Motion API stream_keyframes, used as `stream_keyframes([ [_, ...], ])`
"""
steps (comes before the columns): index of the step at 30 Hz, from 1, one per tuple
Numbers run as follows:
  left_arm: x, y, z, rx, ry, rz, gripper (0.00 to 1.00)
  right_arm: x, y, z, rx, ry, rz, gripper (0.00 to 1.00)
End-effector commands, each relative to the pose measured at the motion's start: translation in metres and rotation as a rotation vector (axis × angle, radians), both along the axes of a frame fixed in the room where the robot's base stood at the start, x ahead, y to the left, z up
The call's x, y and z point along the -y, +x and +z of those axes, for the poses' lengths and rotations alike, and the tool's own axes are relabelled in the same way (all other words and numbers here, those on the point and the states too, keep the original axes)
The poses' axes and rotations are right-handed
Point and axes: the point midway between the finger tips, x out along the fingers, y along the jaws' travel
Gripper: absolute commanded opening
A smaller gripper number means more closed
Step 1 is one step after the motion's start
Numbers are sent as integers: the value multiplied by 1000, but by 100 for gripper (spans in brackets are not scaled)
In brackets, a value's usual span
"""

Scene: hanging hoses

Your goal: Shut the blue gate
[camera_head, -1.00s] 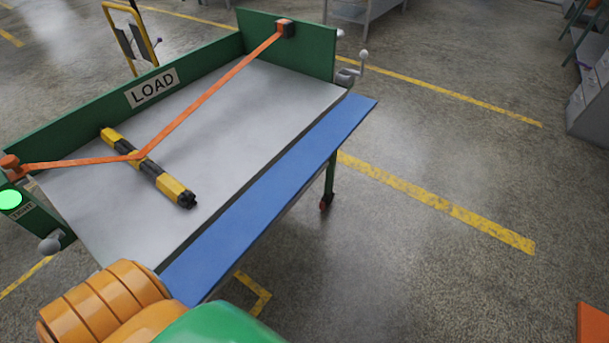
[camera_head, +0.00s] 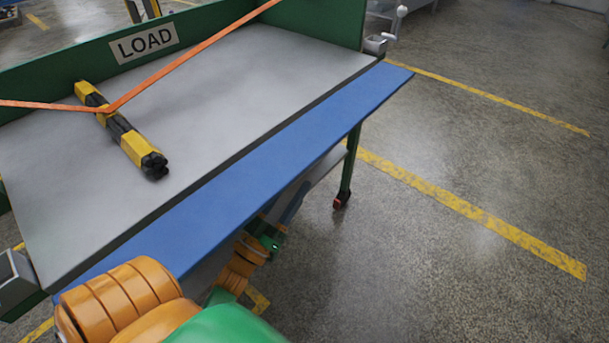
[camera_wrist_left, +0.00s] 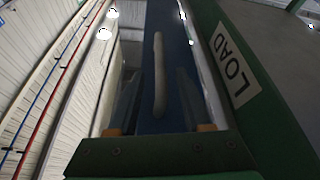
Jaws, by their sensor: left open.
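The blue gate (camera_head: 250,180) is a long flat panel folded down along the near side of the cart's grey top, sticking outward about level with it. In the left wrist view a blue surface (camera_wrist_left: 163,25) runs up the middle, with a pale bar-like handle (camera_wrist_left: 159,75) on it. My left gripper (camera_head: 287,212) is low beside the gate's outer edge, partly hidden beneath it. Its fingers (camera_wrist_left: 158,100) are open, one on each side of the handle's line; contact cannot be told. My right gripper is not in view.
A black-and-yellow bundle (camera_head: 122,132) lies on the cart top (camera_head: 200,110) under an orange strap (camera_head: 190,54). Green walls with a LOAD sign (camera_head: 145,43) stand behind. Floor to the right is clear.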

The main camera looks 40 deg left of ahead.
Motion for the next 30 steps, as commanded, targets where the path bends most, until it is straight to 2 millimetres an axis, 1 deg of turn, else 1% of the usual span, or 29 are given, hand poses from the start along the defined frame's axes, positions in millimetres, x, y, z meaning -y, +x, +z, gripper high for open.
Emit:
stream_keyframes([
  [1,0,10,8,4,0,0,50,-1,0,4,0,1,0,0],
  [3,0,23,13,3,0,1,50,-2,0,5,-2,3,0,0],
  [6,0,38,18,0,1,1,50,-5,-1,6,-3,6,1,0],
  [9,0,44,19,-2,-1,1,50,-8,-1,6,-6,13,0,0],
  [15,0,46,19,-5,-1,2,50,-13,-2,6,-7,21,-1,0],
  [16,0,46,19,-5,-1,2,47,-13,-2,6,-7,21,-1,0],
  [17,0,45,19,-5,-1,2,39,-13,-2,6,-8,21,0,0],
  [18,0,46,19,-5,-1,2,28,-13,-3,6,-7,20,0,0],
  [20,0,45,19,-6,-1,2,12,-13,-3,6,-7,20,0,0],
  [21,0,45,19,-6,-1,2,1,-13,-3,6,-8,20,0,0],
  [30,0,45,18,-6,-1,2,0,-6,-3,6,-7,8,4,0],
])
